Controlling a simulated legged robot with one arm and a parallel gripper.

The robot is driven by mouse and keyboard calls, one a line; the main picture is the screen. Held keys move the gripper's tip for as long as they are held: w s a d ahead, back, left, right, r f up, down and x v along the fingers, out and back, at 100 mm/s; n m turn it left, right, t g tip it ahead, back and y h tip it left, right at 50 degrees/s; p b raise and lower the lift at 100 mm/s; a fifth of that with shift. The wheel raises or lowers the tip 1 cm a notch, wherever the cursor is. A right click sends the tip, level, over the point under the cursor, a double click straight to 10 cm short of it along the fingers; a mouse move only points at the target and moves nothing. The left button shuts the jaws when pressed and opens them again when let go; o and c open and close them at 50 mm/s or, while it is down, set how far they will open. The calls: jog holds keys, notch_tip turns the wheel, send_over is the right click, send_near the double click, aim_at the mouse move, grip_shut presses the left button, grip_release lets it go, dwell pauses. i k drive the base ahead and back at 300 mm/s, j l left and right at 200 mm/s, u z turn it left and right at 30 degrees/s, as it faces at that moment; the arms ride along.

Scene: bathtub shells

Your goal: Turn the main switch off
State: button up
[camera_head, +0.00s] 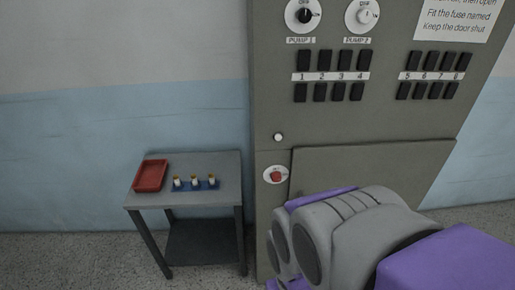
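A tall grey electrical cabinet (375,130) stands at the centre right. A red knob (276,175) on a round white plate sits low on its left side, beside the upper left corner of a closed lower panel (375,168). It looks like the main switch, but its markings are too small to read. A small round white lamp or button (278,137) is just above it. My grey and purple arm is in front of the cabinet at the lower right, right of and below the red knob in the picture. My gripper's fingers do not show.
Numbered black switches (331,76) sit below. A notice (458,17) is at top right. A small table (220,165) left of the cabinet holds a red tray (151,176) and three fuse-like pieces (195,182).

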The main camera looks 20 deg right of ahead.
aim_at(276, 176)
jog(key=k+l+z, duration=0.1)
jog(key=l, duration=0.2)
jog(key=k+l+z, duration=0.2)
jog(key=l, duration=0.4)
jog(key=k+l+z, duration=0.1)
jog(key=k+l, duration=0.1)
jog(key=l, duration=0.1)
